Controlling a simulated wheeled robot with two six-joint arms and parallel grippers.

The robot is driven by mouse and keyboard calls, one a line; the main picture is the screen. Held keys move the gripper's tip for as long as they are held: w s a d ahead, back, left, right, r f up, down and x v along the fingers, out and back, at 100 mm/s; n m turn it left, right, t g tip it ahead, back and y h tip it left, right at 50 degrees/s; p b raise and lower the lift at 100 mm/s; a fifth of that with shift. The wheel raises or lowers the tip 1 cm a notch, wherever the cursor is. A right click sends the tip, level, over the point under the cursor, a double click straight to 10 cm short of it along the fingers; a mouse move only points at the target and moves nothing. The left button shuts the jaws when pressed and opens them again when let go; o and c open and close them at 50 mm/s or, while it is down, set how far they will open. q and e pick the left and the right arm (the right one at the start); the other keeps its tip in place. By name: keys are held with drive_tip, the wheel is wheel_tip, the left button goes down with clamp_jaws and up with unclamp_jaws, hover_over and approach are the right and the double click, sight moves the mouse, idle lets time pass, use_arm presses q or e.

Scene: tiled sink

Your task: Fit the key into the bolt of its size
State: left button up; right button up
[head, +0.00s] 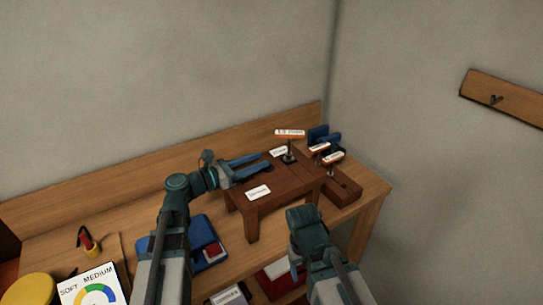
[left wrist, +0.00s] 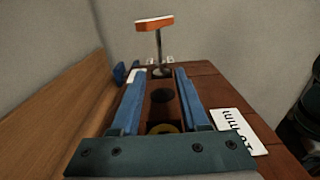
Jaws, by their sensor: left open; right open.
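A T-handled key (head: 290,133) with an orange and white grip stands upright at the far end of the dark wooden stand (head: 250,206); it also shows in the left wrist view (left wrist: 155,23). Its foot is at a dark round spot, and I cannot tell how deep it sits. Two more keys (head: 319,147) (head: 333,157) stand in a low wooden block to the right. My left gripper (head: 262,160) is open and empty over the stand, short of the key. Between its fingers are a dark round bolt (left wrist: 162,96) and a brass-coloured one (left wrist: 163,128). My right gripper (head: 306,222) is right of the stand, fingers hidden.
Blue objects (head: 324,136) stand behind the keys. The bench has a back board.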

use_arm(q)
drive_tip(key=shift+v, duration=1.2)
